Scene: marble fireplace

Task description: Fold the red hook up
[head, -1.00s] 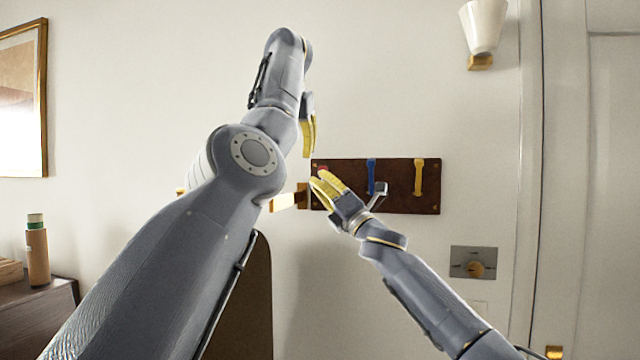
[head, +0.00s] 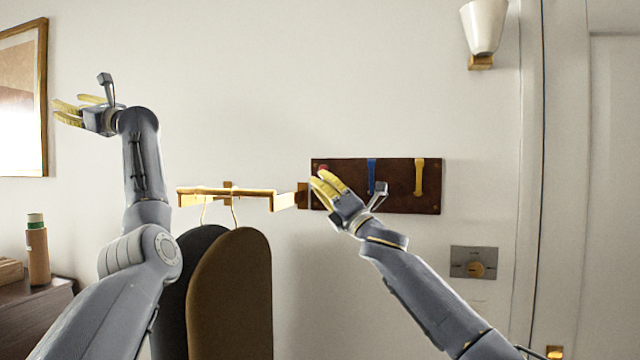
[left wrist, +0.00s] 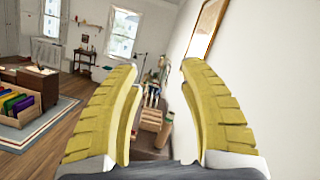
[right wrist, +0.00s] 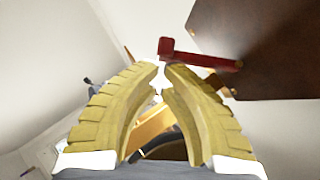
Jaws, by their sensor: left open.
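The red hook (head: 323,168) is at the left end of a dark brown board (head: 397,190) on the wall. In the right wrist view the red hook (right wrist: 205,58) juts out from the board, its knob end just beyond my fingertips. My right gripper (head: 319,179) is in front of the board's left end and hides part of the hook. My left gripper (head: 75,106) is open and empty at the upper left, far from the board.
A blue hook (head: 371,173) and a yellow hook (head: 419,177) stand upright on the board. Left of it, a brass rail (head: 250,192) carries hangers with dark and brown panels (head: 235,290). A metal dial plate (head: 473,262) is below right.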

